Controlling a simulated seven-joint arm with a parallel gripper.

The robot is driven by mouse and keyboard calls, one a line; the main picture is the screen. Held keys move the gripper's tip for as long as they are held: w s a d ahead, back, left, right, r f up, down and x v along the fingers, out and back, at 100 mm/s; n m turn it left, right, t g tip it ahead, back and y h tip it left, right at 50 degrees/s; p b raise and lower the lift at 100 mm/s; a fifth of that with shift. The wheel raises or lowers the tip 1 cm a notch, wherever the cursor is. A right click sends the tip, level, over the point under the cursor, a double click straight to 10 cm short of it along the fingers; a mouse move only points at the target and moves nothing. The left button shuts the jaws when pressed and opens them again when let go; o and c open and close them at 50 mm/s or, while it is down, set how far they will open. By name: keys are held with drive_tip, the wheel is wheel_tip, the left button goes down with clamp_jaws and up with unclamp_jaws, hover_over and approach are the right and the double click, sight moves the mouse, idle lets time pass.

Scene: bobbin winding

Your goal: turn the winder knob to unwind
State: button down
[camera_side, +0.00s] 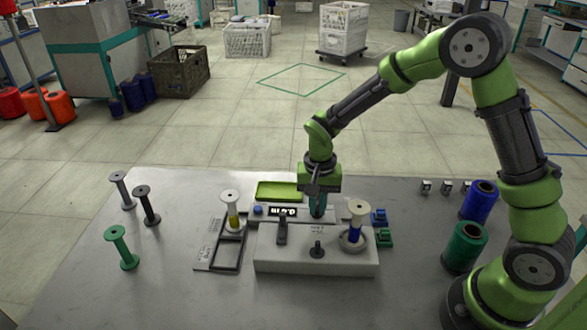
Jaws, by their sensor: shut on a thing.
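The winder (315,262) is a low light-grey box on the grey table. A dark display with pale characters (283,211) sits on its rear part. My gripper (318,212) points straight down at the rear panel, just right of the display. Its jaws are shut on the winder knob, which they hide almost wholly. A white-flanged bobbin with blue thread (355,235) stands upright at the winder's right end. A similar bobbin with yellow thread (233,215) stands upright at its left, on a dark frame. A black lever (282,230) and a small black post (317,250) rise from the front part.
Black, dark grey and green empty spools (123,246) stand at the table's left. Large blue (480,202) and green (464,246) thread spools stand at the right near my arm. A yellow-green tray (279,191) lies behind the winder. The front left of the table is clear.

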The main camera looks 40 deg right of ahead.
sight(317, 207)
drive_tip(key=shift+n, duration=0.4)
drive_tip(key=n, duration=0.3)
drive_tip(key=shift+n, duration=0.3)
drive_tip(key=shift+r+n, duration=0.1)
drive_tip(key=shift+n, duration=2.1)
drive_tip(key=c, duration=1.2)
unclamp_jaws()
drive_tip(key=shift+o, duration=0.2)
wheel_tip(317, 207, up, 17)
